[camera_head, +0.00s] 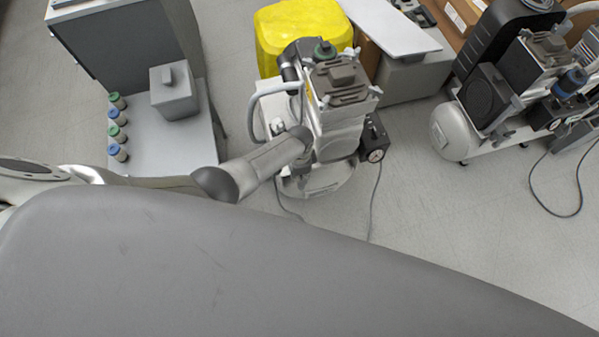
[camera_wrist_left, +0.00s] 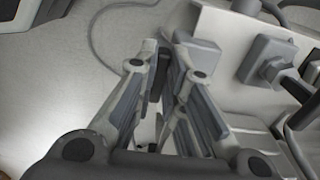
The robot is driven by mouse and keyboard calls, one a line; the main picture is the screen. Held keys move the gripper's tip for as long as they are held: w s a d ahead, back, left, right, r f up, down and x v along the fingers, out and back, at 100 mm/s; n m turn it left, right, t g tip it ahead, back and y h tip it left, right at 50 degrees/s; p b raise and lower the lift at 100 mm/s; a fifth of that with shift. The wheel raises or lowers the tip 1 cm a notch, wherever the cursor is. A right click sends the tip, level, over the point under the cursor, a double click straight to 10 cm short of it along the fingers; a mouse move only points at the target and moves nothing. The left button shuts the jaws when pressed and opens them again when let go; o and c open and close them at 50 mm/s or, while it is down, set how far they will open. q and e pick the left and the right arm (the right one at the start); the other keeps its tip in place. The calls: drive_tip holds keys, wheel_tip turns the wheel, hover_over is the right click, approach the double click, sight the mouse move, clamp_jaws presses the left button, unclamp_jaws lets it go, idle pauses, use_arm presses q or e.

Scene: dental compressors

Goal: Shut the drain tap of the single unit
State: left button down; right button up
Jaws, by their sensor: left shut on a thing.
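The single unit (camera_head: 340,130) stands on the floor in the middle of the head view, with a ribbed grey motor head, a green-topped part and a gauge at its right side. My left arm reaches to its left side; the arm and the unit hide the fingertips there. In the left wrist view my left gripper (camera_wrist_left: 168,52) has its fingers close together beside a pale body of the unit (camera_wrist_left: 225,65). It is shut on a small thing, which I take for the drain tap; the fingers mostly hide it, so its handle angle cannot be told. My right gripper is out of view.
A yellow bin (camera_head: 290,28) stands behind the unit. A grey bench (camera_head: 165,145) with a grey box and several small capped bottles is at the left. A larger compressor (camera_head: 455,130) stands at the right. Cables lie on the floor, which is otherwise open at the right front.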

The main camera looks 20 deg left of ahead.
use_arm(q)
drive_tip(key=c, duration=1.5)
unclamp_jaws()
wheel_tip(320, 180, up, 12)
drive_tip(key=shift+s+f, duration=0.1)
